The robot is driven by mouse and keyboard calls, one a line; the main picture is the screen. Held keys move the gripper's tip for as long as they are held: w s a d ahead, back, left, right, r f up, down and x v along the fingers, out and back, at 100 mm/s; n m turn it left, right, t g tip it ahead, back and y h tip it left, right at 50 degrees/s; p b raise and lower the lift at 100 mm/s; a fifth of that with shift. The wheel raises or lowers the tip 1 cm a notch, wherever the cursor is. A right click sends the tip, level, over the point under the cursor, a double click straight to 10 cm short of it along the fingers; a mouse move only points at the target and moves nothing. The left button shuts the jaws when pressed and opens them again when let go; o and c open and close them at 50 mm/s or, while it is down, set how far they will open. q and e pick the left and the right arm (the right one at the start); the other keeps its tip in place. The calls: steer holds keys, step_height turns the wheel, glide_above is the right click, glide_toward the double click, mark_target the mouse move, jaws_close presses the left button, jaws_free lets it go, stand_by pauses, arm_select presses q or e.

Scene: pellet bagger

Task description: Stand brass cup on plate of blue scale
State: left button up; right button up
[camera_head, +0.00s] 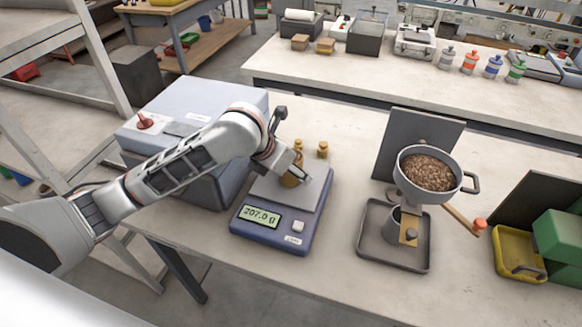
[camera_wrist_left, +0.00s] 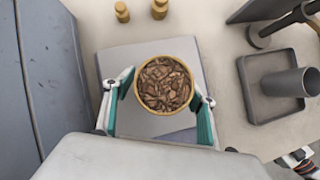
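The brass cup (camera_wrist_left: 165,84), full of brown flakes, stands upright over the plate (camera_wrist_left: 148,122) of the blue scale (camera_head: 271,225). In the head view the cup (camera_head: 289,181) is partly hidden by my left gripper (camera_head: 299,172). In the left wrist view my left gripper (camera_wrist_left: 163,86) has one finger on each side of the cup. Its whole rim shows and a gap is visible at the left finger, so the gripper looks open. The scale's display reads about 207.0 g.
Two small brass pieces (camera_head: 322,150) stand behind the scale. A grey machine (camera_head: 190,140) stands close at left. To the right are a grey tray (camera_head: 394,263) with a hopper of flakes (camera_head: 428,172) above it, and a yellow bin (camera_head: 515,254). Bare tabletop lies between scale and tray.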

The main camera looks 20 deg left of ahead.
arm_select(q)
steer(key=shift+s+a+r, duration=0.1)
steer(key=shift+a+r, duration=0.05)
steer(key=shift+r, duration=0.25)
steer(key=v, duration=1.1)
steer(key=shift+s, duration=0.1)
